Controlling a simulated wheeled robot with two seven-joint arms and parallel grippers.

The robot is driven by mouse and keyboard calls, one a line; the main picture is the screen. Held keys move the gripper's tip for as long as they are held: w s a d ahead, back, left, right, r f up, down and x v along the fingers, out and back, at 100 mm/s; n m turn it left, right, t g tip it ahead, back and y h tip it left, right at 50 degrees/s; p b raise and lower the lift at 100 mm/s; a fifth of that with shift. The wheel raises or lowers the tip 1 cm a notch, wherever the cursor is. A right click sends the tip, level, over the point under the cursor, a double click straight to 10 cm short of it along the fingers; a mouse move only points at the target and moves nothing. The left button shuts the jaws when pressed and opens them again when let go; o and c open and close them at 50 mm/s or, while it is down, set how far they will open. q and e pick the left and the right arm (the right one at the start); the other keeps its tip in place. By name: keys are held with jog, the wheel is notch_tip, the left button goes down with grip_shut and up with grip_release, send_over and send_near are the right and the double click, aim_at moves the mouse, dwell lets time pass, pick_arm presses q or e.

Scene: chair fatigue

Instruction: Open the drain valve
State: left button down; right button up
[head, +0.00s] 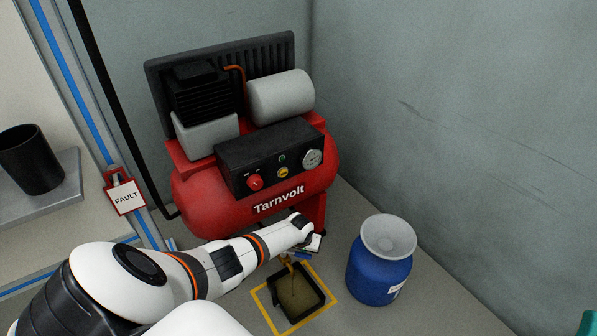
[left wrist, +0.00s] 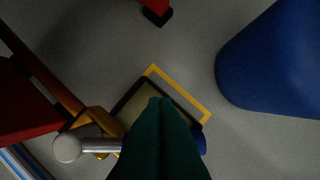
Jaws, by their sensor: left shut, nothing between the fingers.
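The brass drain valve (left wrist: 95,122) shows in the left wrist view under the red tank. A silver bar with a round end (left wrist: 68,148) runs from it behind my fingers. A blue piece (left wrist: 202,143) shows on their other side; I cannot tell if it belongs to the bar. In the head view a bit of the brass valve (head: 287,262) shows below my left wrist. My left gripper (left wrist: 158,103) is shut and empty, its teal fingers overlapping the bar in view; contact is unclear. A teal part (head: 589,324), probably my right gripper, shows at the head view's lower right edge.
A black tray (head: 318,289) with brownish liquid sits inside a yellow floor outline below the valve. A blue drum (head: 375,277) with a grey funnel-like top stands to its right. The red Tarnvolt compressor (head: 205,196) stands behind. A FAULT tag (head: 126,197) hangs at left.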

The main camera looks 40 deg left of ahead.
pick_arm(q)
jog(key=m, duration=0.1)
jog(key=s+d+m, duration=0.1)
jog(key=shift+s+m+h+p, duration=0.25)
jog(key=shift+m+h+p, duration=0.15)
jog(key=shift+s+d+m+h, duration=0.15)
jog(key=shift+s+m+h, duration=0.25)
jog(key=shift+m, duration=0.4)
jog(key=shift+s+d+m+h+p, duration=0.2)
jog(key=shift+s+m+h+p, duration=0.15)
jog(key=shift+s+m, duration=0.95)
pick_arm(e)
notch_tip(320, 180, down, 6)
jog(key=w+g+h, duration=0.1)
jog(key=w+g, duration=0.1)
jog(key=g, duration=0.3)
jog(key=shift+w+d+f+h, duration=0.2)
jog(key=shift+w+h, duration=0.05)
jog(key=shift+h, duration=0.15)
jog(key=shift+f, duration=0.1)
pick_arm(q)
jog(key=shift+w, duration=0.1)
